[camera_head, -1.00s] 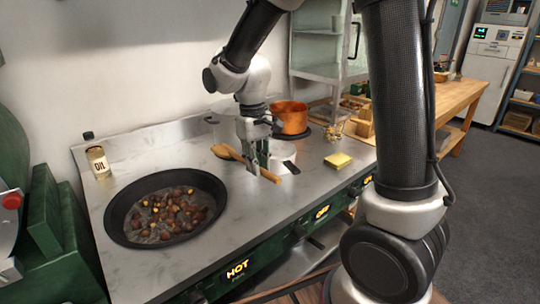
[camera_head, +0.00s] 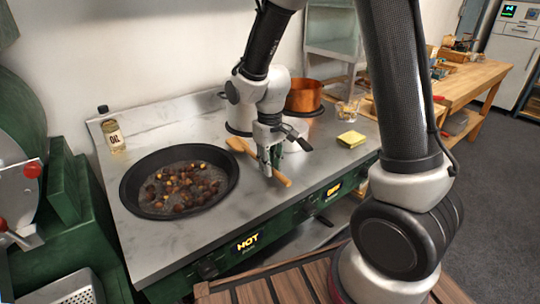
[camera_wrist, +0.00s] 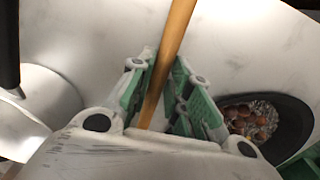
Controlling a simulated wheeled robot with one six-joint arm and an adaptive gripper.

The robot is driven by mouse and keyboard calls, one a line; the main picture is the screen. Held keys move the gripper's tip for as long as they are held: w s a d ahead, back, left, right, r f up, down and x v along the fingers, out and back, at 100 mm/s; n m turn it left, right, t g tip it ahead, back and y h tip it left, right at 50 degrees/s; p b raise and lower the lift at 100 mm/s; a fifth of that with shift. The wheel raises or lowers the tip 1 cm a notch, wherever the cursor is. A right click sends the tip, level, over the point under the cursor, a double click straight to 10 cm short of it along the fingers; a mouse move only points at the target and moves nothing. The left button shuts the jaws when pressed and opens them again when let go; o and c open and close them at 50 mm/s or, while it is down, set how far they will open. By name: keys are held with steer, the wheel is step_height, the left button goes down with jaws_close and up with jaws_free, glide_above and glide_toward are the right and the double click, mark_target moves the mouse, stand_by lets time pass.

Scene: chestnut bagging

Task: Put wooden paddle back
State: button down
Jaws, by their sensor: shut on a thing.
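The wooden paddle (camera_head: 281,178) is a light-brown stick with a wider end at its upper left. My gripper (camera_head: 270,168) is shut on its handle, just above the steel counter by its front edge. In the wrist view the handle (camera_wrist: 172,45) runs up between my green-padded fingers (camera_wrist: 158,88). Whether the paddle touches the counter I cannot tell.
A dark pan of chestnuts (camera_head: 133,200) sits left on the steel counter (camera_head: 140,255). An oil bottle (camera_head: 114,136) stands behind it. A copper pot (camera_head: 304,92) is at the back right, with a yellow sponge (camera_head: 351,139) in front. The counter between pan and gripper is clear.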

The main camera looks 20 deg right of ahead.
steer(key=shift+f, duration=0.3)
steer(key=shift+f, duration=0.4)
stand_by(0.3)
steer(key=c, duration=1.3)
jaws_free()
steer(key=shift+o, duration=0.2)
